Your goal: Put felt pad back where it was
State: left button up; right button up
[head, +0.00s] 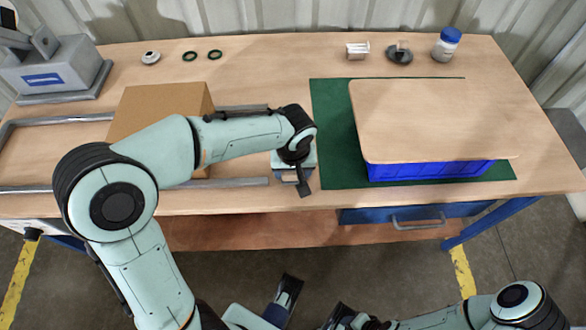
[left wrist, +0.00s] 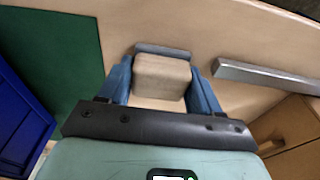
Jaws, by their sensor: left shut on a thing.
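My left gripper (head: 296,184) is low over the table's front part, between the metal rails and the green mat. In the left wrist view its blue fingers (left wrist: 160,85) are shut on a pale beige block (left wrist: 162,76) with rounded edges. This may be the felt pad; its material cannot be told. A grey strip (left wrist: 163,50) shows along the block's far edge. In the head view the gripper and wrist hide most of the block. My right arm lies at the bottom right; its gripper, low in the picture, is partly cut off and unclear.
A wooden board (head: 430,115) covers a blue crate (head: 430,170) on the green mat (head: 332,150). A cardboard box (head: 155,105) stands among metal rails (head: 240,182) at left. Small rings (head: 190,56), a dark round part (head: 399,57) and a blue-capped jar (head: 445,48) are at the back.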

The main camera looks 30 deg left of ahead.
aim_at(293, 175)
pick_arm(q)
jog(key=shift+f, duration=0.15)
jog(key=o, duration=1)
jog(key=shift+r, duration=0.35)
jog(key=r, duration=0.4)
jog(key=s+r+p, duration=0.1)
jog(key=r, duration=0.2)
jog(key=d+r+p, duration=0.1)
jog(key=r, duration=0.3)
jog(key=shift+s+r, duration=0.3)
jog(key=shift+r, duration=0.05)
